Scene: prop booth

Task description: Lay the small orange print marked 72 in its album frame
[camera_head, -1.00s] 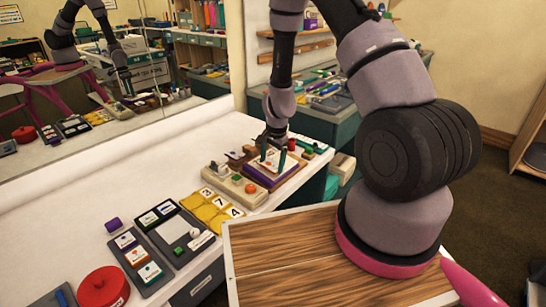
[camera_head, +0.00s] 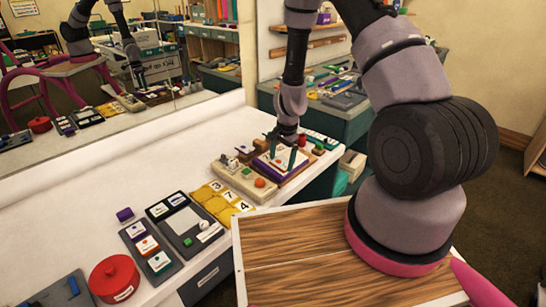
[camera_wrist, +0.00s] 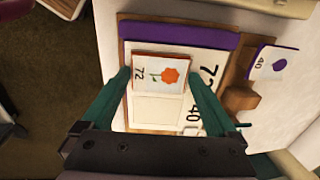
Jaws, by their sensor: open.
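The small orange print marked 72 (camera_wrist: 160,73), with an orange flower, lies face up on the white album page in the wrist view. It is beside the printed number 72 and above an empty pale frame (camera_wrist: 158,110) near the number 40. I cannot tell whether it sits flat inside its own frame. My gripper (camera_wrist: 164,76) is open, with one teal finger on each side of the print. In the head view my gripper (camera_head: 283,156) points down over the album (camera_head: 268,172), which has a purple edge.
A purple-edged card marked 40 (camera_wrist: 268,64) stands by a wooden block (camera_wrist: 240,99) beside the album. A beige tray (camera_head: 240,180), yellow number cards (camera_head: 222,202), dark trays (camera_head: 183,222) and a red pot (camera_head: 115,279) line the white table. A mirror is behind.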

